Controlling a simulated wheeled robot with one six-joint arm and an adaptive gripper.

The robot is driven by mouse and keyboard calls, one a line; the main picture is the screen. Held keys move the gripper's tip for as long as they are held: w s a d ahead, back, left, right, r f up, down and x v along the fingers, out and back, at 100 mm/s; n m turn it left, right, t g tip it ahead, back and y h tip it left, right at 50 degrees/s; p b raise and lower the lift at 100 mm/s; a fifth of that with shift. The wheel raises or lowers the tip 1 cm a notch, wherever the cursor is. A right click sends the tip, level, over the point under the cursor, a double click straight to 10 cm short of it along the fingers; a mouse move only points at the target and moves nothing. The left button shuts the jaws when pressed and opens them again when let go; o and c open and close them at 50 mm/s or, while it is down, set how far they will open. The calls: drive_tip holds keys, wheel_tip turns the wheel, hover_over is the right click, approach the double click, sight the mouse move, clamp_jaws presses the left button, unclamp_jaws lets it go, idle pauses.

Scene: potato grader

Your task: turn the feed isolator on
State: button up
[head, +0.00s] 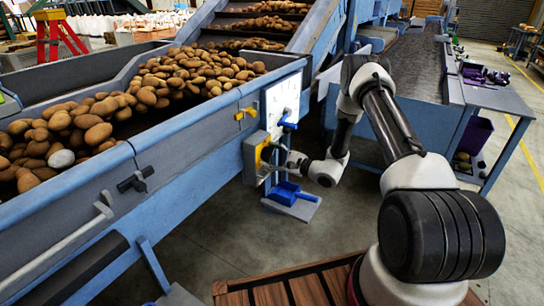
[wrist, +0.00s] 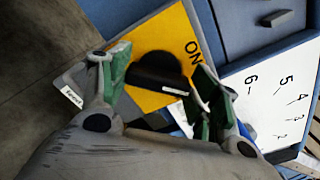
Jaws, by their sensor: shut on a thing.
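The feed isolator is a grey box (head: 251,158) with a yellow face, on the blue side of the potato hopper in the head view. In the wrist view its yellow plate (wrist: 182,48) carries a black rotary knob (wrist: 152,68) and the word ON near the upper right edge. A small white label (wrist: 72,96) sits on the grey casing; its text is hard to read. My gripper (wrist: 162,80) has its green-padded fingers on either side of the knob and is shut on it. In the head view my gripper (head: 280,160) is at the box, its fingertips partly hidden.
A white scale panel (head: 283,98) with a blue lever (head: 287,123) is just above the isolator. A blue scoop-like object (head: 290,195) is below. Open floor lies underneath.

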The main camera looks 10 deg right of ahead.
drive_tip(key=n, duration=0.4)
drive_tip(key=shift+f+n, duration=0.1)
drive_tip(key=shift+n, duration=0.2)
drive_tip(key=shift+s+f+n, duration=0.1)
drive_tip(key=shift+n, duration=2.1)
drive_tip(key=o, duration=1)
drive_tip(key=v, duration=1.2)
